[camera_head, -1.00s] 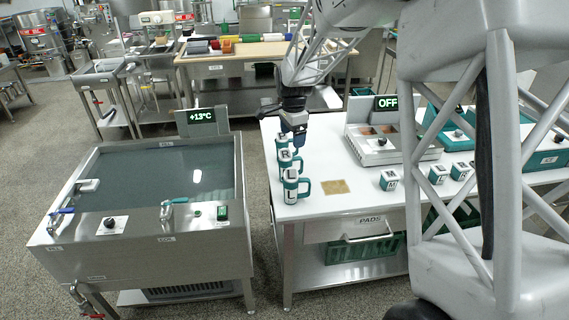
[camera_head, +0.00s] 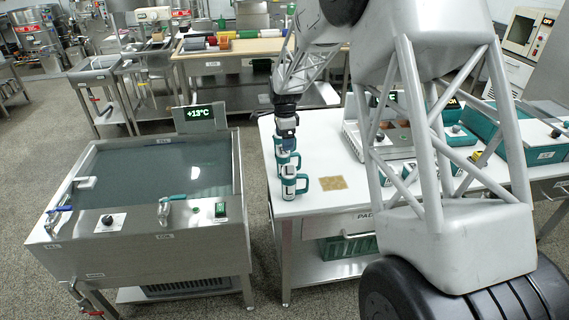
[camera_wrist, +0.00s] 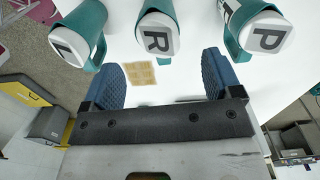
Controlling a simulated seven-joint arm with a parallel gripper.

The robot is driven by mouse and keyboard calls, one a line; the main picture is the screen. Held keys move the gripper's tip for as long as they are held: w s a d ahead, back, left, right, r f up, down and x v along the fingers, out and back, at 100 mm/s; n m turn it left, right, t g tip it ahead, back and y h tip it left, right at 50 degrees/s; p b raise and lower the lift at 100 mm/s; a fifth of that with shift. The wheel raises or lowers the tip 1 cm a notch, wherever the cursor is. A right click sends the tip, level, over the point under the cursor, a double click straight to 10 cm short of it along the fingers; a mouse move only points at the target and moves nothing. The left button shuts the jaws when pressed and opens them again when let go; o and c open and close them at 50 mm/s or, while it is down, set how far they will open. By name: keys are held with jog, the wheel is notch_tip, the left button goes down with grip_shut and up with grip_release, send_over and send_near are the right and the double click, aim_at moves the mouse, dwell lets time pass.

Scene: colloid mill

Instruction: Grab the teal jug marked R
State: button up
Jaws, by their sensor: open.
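The teal jug marked R (camera_wrist: 157,40) has a white lid and shows in the wrist view at the top middle, ahead of the space between my open fingers. In the head view the R jug (camera_head: 286,159) is the middle one of a row along the table's left edge, partly hidden. My gripper (camera_wrist: 160,78) has two blue pads, empty and spread wide. In the head view my gripper (camera_head: 287,143) is low over the row; contact with the jugs cannot be told there.
Jug L (camera_wrist: 78,42) stands left of R and jug P (camera_wrist: 262,32) right of it, close to the finger lines. The white table (camera_head: 330,202) bears a tan pad (camera_head: 332,183). A water tank (camera_head: 160,170) stands to the left, across a gap.

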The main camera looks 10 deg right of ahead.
aim_at(284, 154)
jog(key=shift+f, duration=0.9)
jog(key=shift+s+f, duration=0.15)
jog(key=shift+f, duration=2.45)
jog(key=c, duration=1.1)
